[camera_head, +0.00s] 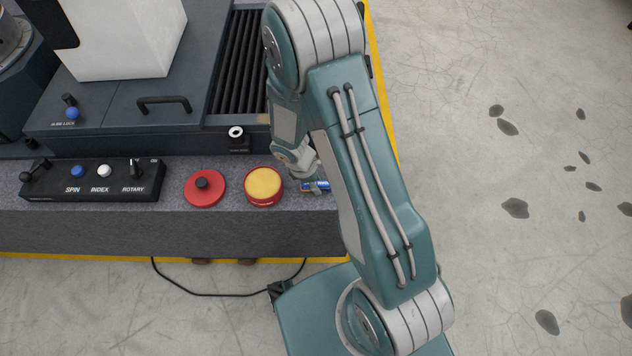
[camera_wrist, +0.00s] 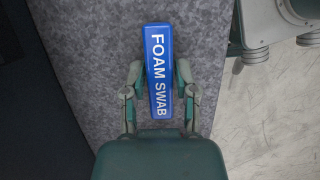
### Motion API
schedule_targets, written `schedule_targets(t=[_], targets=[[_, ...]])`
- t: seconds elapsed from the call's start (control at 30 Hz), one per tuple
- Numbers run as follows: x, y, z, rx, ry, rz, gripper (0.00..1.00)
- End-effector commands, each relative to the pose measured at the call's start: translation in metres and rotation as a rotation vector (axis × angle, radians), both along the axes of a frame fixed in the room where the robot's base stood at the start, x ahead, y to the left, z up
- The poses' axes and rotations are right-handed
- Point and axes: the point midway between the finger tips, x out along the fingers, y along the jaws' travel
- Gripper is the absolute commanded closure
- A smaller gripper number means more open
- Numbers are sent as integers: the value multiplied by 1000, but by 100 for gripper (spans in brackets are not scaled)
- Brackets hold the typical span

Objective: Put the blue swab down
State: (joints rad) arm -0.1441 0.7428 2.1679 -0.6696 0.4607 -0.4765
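The blue swab (camera_wrist: 158,65), a long block lettered FOAM SWAB, lies lengthwise between the two fingers of my gripper (camera_wrist: 160,85) in the wrist view. The fingers are drawn in against its sides, and its far end sticks out past them. In the head view the swab (camera_head: 316,186) is a small blue piece below my wrist, at the right end of the grey granite ledge (camera_head: 180,232). My arm hides part of the area around it. I cannot tell whether its underside touches the granite.
Further left is a black control box (camera_head: 92,180). A dark machine bed with black bellows (camera_head: 238,65) lies behind. The ledge's right edge is close.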

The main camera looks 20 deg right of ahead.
Motion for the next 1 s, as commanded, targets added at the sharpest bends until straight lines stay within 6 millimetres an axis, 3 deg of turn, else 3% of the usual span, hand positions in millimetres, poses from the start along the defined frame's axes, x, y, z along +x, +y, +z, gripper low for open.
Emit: schedule_targets(t=[0.47, 1.0], targets=[[1, 1, 5, -1, -2, 1, 36], [10, 30, 97, 0, -4, 1, 36]])
